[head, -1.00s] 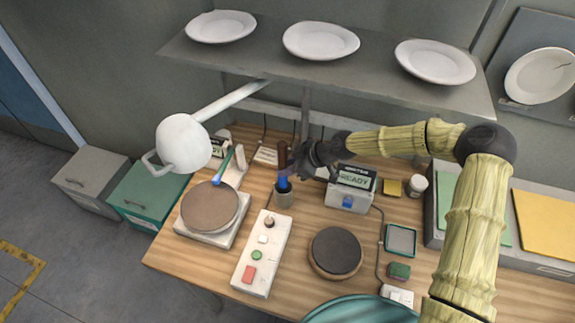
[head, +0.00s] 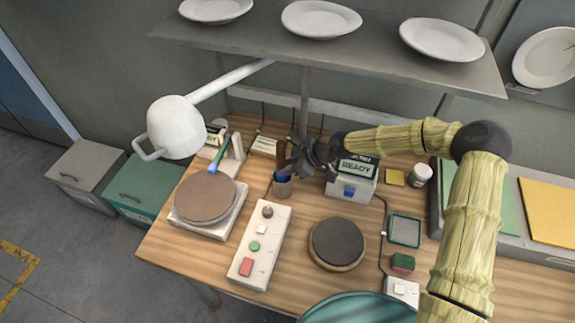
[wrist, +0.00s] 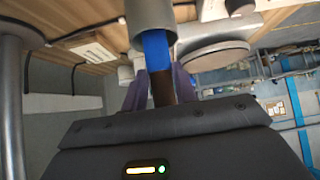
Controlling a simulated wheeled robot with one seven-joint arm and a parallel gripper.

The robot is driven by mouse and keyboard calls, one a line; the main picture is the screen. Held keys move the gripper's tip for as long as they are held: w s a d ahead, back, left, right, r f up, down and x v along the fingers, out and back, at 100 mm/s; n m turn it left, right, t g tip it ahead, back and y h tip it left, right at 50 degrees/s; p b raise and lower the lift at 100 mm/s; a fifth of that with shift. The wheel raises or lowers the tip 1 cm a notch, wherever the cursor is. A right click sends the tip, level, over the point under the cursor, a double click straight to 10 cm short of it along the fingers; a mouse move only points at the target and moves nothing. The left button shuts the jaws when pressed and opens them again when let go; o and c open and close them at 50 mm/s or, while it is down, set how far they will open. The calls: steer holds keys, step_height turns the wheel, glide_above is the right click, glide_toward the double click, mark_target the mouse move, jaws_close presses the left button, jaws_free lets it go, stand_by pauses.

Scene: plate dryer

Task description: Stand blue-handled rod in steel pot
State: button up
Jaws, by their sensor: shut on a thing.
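The rod has a blue handle (wrist: 156,52) and a dark brown shaft (head: 282,153). It stands about upright, blue end down, with that end inside the mouth of the steel pot (head: 282,188). The pot is a small grey cylinder on the wooden table; it also shows at the top of the wrist view (wrist: 152,14). My gripper (head: 291,166) is shut on the rod's brown part just above the blue; its fingers flank the rod in the wrist view (wrist: 160,90). The handle's lower end is hidden by the pot, so I cannot tell whether it touches the bottom.
A white lamp (head: 175,127) hangs at left. A round plate device (head: 205,198), a button panel (head: 258,245), a READY box (head: 352,180) and a dark round disc (head: 337,242) surround the pot. A green rod with a blue end (head: 219,155) leans behind. A shelf (head: 330,55) holds plates above.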

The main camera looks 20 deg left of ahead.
steer(key=o, duration=1.1)
steer(key=shift+w+d, duration=0.1)
steer(key=b+v, duration=0.4)
steer(key=v, duration=1.3)
steer(key=shift+r, duration=0.2)
